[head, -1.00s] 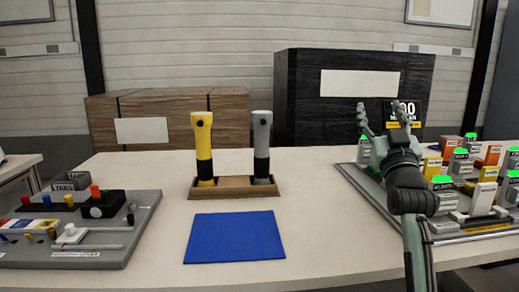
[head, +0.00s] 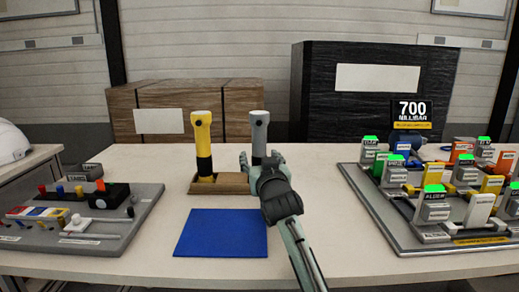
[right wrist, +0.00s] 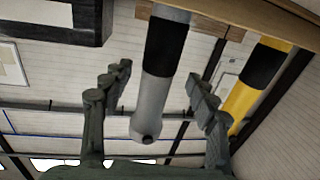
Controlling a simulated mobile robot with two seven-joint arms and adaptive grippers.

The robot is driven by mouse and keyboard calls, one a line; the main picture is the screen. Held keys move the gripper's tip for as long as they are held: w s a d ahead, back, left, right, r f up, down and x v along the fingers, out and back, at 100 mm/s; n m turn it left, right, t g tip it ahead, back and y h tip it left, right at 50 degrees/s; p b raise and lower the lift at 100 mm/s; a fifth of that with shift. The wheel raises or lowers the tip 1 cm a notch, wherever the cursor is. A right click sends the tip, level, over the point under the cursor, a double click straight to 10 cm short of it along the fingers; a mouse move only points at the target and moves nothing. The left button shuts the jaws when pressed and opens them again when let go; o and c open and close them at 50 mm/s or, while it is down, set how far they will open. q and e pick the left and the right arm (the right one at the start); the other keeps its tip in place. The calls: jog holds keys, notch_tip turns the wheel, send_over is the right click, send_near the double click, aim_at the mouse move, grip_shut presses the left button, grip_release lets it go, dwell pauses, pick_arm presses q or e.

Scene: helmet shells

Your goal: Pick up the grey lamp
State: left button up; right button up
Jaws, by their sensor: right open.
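The grey lamp (head: 259,131) stands upright at the right end of a wooden holder (head: 230,187), its lower part hidden behind my right gripper in the head view. My right gripper (head: 259,163) is open in front of it. In the right wrist view the grey lamp (right wrist: 153,95) with its black band lies between the two open fingers (right wrist: 157,93), with a gap on both sides. The yellow lamp (head: 203,138) stands at the left end of the holder, and in the right wrist view it (right wrist: 243,103) is just beyond the right finger. My left gripper is not in view.
A blue mat (head: 222,233) lies in front of the holder. A grey board with small parts (head: 140,222) is at left, and a board with labelled blocks (head: 400,230) is at right. Brown and black boxes (head: 345,115) stand behind the table.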

aim_at(260, 156)
jog(key=w, duration=0.3)
jog(key=shift+w+a, duration=0.15)
jog(key=shift+w, duration=0.05)
jog(key=shift+r, duration=0.1)
grip_shut()
